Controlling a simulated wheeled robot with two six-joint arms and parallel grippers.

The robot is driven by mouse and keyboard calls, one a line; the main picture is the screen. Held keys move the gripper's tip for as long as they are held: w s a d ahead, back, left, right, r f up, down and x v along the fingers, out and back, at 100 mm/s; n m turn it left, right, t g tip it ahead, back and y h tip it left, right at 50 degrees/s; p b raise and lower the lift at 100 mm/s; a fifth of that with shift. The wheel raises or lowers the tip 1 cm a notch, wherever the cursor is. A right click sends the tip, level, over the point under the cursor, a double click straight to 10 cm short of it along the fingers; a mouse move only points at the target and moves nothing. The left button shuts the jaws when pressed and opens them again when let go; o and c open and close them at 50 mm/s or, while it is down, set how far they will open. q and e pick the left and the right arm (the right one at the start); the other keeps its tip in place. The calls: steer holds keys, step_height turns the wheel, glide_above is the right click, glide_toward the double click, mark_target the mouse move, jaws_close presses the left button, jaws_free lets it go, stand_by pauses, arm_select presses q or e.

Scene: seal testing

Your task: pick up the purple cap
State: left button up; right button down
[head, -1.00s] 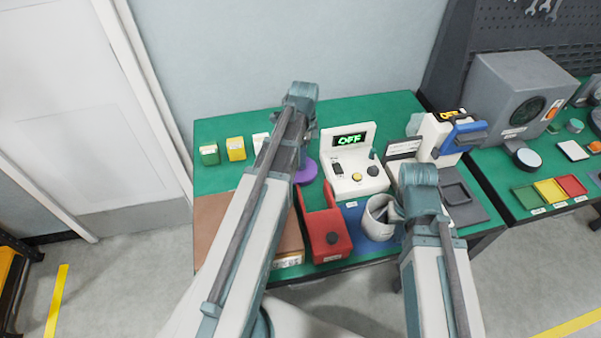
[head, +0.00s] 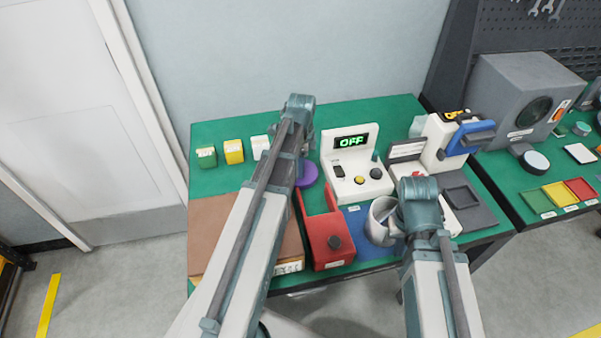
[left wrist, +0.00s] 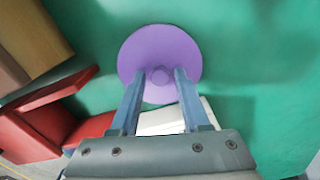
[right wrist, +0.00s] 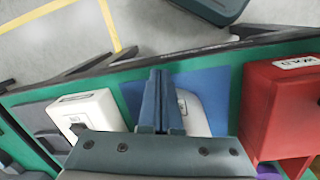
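The purple cap (head: 307,173) lies on the green table, left of the white box with the lit OFF display, and my left arm partly covers it in the head view. In the left wrist view the cap (left wrist: 160,50) is a round disc with a small knob in its middle. My left gripper (left wrist: 157,77) is open, its fingertips over the cap on either side of the knob. I cannot tell whether they touch it.
A red box (head: 328,243) and a brown board (head: 215,225) lie in front of the cap. The white OFF box (head: 360,183) stands right of it. Green, yellow and white blocks (head: 234,151) sit at the back left. A blue-handled device (head: 465,138) stands at the right.

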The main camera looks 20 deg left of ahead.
arm_select(q)
jaws_close()
steer(key=shift+r, duration=0.1)
